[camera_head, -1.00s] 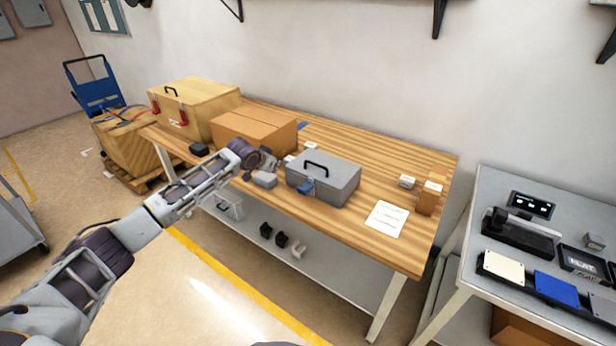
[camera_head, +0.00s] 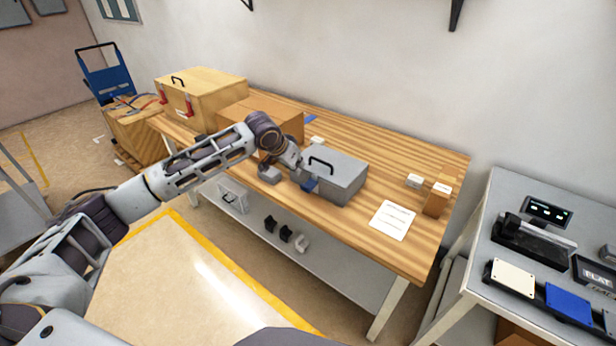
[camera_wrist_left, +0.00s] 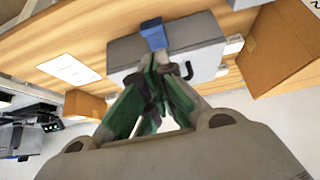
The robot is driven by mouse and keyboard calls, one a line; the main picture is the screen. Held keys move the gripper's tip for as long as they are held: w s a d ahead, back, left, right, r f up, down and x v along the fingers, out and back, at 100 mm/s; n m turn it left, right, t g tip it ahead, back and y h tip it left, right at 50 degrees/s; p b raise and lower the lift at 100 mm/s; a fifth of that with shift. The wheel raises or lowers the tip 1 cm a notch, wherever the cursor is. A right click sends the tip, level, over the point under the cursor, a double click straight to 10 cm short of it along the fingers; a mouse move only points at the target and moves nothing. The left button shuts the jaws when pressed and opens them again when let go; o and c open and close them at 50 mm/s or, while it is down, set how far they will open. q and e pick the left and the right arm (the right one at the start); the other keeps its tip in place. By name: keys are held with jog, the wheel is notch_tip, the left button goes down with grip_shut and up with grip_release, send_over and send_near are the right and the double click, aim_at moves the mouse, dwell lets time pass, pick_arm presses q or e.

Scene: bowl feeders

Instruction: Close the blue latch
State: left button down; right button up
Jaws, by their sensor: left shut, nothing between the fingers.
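The grey metal box (camera_head: 343,178) with a black top handle stands on the wooden workbench, left of the white paper. Its blue latch (camera_head: 310,187) is on the front face, partly hidden by my left gripper in the head view. In the left wrist view the latch (camera_wrist_left: 153,34) shows at the box's front edge. My left gripper (camera_head: 302,180) is at the front of the box. In the wrist view its green-padded fingers (camera_wrist_left: 155,64) are together and empty, with tips close to the latch. Whether they touch it, I cannot tell. My right gripper is out of view.
A cardboard box (camera_head: 262,122) and a wooden chest (camera_head: 200,97) with red latches stand left of the grey box. A white paper (camera_head: 392,220) and small blocks lie to the right. The bench (camera_head: 405,248) is clear near its right front corner.

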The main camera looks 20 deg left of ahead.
pick_arm(q)
jog(key=shift+w+f, duration=0.1)
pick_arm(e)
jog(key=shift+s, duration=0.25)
pick_arm(q)
send_near(312, 181)
jog(key=x, duration=0.3)
jog(key=shift+w+d+f, duration=0.1)
jog(key=shift+d+f, duration=0.05)
jog(key=shift+x, duration=0.75)
jog(key=shift+f, duration=0.1)
